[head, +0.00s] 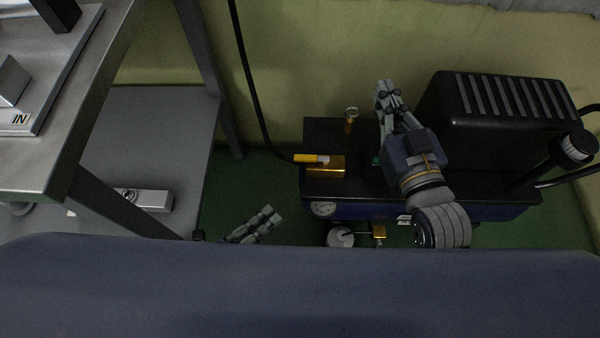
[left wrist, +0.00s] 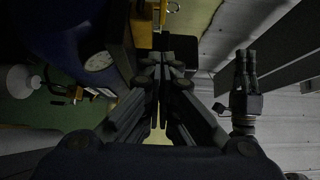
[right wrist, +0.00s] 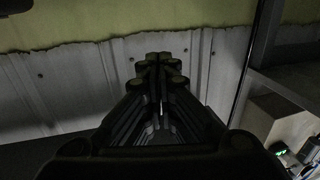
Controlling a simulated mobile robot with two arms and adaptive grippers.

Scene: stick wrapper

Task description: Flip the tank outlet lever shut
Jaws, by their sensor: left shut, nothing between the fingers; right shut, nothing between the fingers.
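The tank outlet is a brass block (head: 326,169) at the left end of the dark blue compressor (head: 450,208). Its orange-yellow lever (head: 307,158) lies along the block's top, roughly in line with the black hose (head: 262,120) at the left. My left gripper (head: 270,212) is shut and empty, left of and nearer than the block, not touching it in the head view. In the left wrist view, brass-coloured parts (left wrist: 143,30) show just beyond the fingertips. My right gripper (head: 383,88) is shut and empty, above the compressor's top, right of the lever.
A brass post with a round gauge (head: 351,115) stands behind the block. A black ribbed housing (head: 500,110) fills the compressor's right end. A steel table (head: 95,90) stands at the left. Green floor shows between table and compressor.

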